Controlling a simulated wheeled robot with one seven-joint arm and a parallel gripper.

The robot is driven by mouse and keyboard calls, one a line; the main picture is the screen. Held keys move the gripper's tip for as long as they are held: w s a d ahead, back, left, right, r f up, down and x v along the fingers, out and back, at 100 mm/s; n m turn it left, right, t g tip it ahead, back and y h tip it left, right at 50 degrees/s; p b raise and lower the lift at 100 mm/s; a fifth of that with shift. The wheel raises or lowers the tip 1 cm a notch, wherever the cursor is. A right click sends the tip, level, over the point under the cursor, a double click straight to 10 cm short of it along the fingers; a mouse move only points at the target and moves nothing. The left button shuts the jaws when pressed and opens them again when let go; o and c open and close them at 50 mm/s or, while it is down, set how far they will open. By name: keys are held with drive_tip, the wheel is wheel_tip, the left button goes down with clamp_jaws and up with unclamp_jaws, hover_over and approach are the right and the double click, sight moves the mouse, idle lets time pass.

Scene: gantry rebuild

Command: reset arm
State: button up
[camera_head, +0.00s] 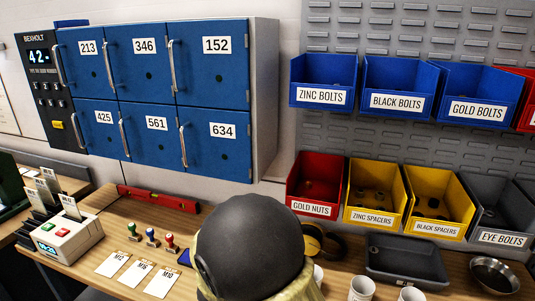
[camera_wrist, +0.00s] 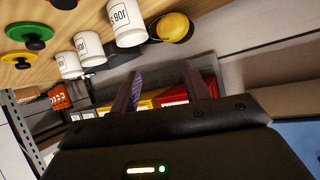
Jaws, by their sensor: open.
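My gripper (camera_wrist: 160,76) shows in the wrist view, with its two dark fingers apart and nothing between them. Yellow and red bins (camera_wrist: 172,102) show behind and between the fingers. The wrist picture is tilted, with the wooden bench top along its upper edge. In the head view a dark rounded part, which looks like my arm, fills the bottom middle and hides part of the bench. The gripper's fingers cannot be made out there.
Blue lockers (camera_head: 150,95) hang at the left, all shut. Labelled bins (camera_head: 375,195) line the grey panel at the right. The bench holds a grey tray (camera_head: 405,275), a metal bowl (camera_head: 494,275), stamps (camera_head: 152,236) and cards (camera_head: 139,272). White mugs (camera_wrist: 127,24) show near my gripper.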

drive_tip(key=s+d+n+g+y, duration=0.6)
drive_tip(key=s+d+n, duration=0.3)
drive_tip(key=s+d, duration=0.4)
drive_tip(key=shift+s+d+g+y, duration=0.2)
drive_tip(key=shift+s+g+y, duration=0.2)
drive_tip(key=shift+s+y, duration=0.45)
